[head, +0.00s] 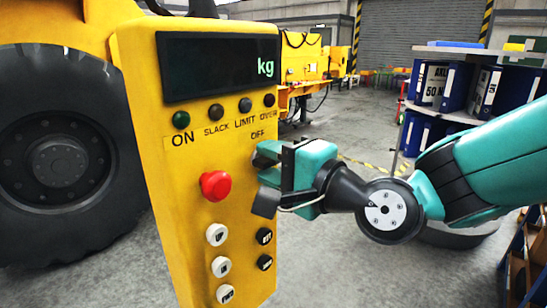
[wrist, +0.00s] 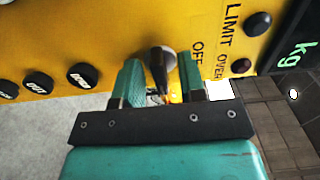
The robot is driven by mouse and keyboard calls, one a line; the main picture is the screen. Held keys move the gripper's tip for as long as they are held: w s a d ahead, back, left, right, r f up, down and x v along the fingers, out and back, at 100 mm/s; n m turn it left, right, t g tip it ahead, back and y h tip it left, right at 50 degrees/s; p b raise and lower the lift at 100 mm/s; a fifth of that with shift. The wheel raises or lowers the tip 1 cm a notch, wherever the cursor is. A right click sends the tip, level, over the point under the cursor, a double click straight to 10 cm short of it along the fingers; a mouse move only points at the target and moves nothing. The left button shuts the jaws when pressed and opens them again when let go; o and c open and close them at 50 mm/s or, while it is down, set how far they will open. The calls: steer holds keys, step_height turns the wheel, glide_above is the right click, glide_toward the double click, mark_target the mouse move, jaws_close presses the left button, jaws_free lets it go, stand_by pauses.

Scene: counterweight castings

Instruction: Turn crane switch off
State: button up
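The crane switch is a dark rotary knob (wrist: 161,60) below the OFF label on the yellow control box (head: 190,145). My gripper (head: 266,172) is at the right side of the box front and hides the knob in the head view. In the wrist view my gripper (wrist: 160,80) is open, with one green finger on each side of the knob. A gap shows beside the knob; I cannot tell whether either finger touches it. The display (head: 220,67) is dark and shows only "kg". The ON lamp (head: 181,119) looks dark green.
A red mushroom button (head: 215,185) sits left of my gripper. White buttons (head: 216,234) and black buttons (head: 264,236) are below. A large wheel (head: 60,160) stands left behind the box. A shelf with blue binders (head: 455,85) is at the right.

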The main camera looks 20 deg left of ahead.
jaws_close()
steer(key=shift+f, duration=0.1)
steer(key=n+b, duration=0.4)
steer(key=b, duration=0.1)
steer(key=shift+f+b, duration=0.2)
steer(key=shift+b, duration=0.15)
steer(key=n+b, duration=0.5)
steer(key=b, duration=0.1)
steer(key=shift+n+b, duration=0.4)
steer(key=n+b, duration=0.4)
steer(key=b, duration=0.1)
steer(key=n+b, duration=0.4)
steer(key=shift+r, duration=0.2)
